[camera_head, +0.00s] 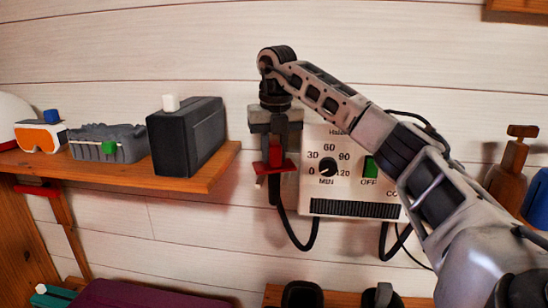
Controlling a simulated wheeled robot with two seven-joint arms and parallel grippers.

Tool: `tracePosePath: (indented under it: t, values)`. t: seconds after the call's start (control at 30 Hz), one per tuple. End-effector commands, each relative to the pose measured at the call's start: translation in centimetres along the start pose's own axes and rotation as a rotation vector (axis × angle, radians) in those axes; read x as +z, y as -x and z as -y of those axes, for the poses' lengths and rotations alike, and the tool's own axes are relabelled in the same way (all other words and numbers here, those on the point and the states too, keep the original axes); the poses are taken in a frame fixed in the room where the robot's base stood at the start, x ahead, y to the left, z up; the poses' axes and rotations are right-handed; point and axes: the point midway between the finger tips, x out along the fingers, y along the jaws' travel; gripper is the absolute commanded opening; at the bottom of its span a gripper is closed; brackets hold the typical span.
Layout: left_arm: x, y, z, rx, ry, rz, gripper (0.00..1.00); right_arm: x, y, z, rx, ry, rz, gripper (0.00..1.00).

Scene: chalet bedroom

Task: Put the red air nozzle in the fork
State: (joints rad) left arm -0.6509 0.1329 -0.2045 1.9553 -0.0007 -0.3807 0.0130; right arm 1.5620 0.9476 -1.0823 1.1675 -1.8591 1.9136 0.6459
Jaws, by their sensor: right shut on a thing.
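The red air nozzle (275,167) is upright beside the left edge of the white control box, with a black hose hanging from its lower end. My right gripper (276,146) points down from above and is shut on the nozzle. The gripper and wrist cover the nozzle's upper part. I cannot pick out the fork clearly; it may be hidden behind the gripper and nozzle. I cannot tell whether the nozzle touches it. My left gripper is not in view.
The control box (350,207) with dial and green switch hangs on the plank wall, partly behind my right arm. At left, a wooden shelf (215,172) carries a black box (187,138), a grey item (130,145) and goggles (40,138). Dark objects stand below.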

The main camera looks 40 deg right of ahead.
Motion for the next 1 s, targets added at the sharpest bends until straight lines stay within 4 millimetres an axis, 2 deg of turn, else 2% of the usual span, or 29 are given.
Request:
tracePosePath:
  t: [0.13,0.5,0.53,0.6,0.87,1.0]
  values:
    - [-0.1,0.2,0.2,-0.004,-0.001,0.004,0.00,-0.2,-1.6,0.0,-0.001,-0.001,-0.001,0.00]
    - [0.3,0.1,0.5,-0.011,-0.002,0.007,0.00,-0.3,-2.1,-0.1,0.001,0.000,0.000,0.00]
    - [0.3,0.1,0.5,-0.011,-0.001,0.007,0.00,-0.3,-2.1,-0.1,0.001,0.000,0.000,0.28]
    - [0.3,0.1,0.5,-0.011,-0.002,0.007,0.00,-0.3,-2.1,-0.1,0.001,0.000,0.000,0.47]
    - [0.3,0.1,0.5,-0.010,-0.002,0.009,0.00,-0.3,-2.0,-0.1,0.001,-0.001,0.000,0.47]
    - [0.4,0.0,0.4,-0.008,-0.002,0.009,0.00,-0.2,-1.3,-0.1,0.003,0.000,0.002,0.47]
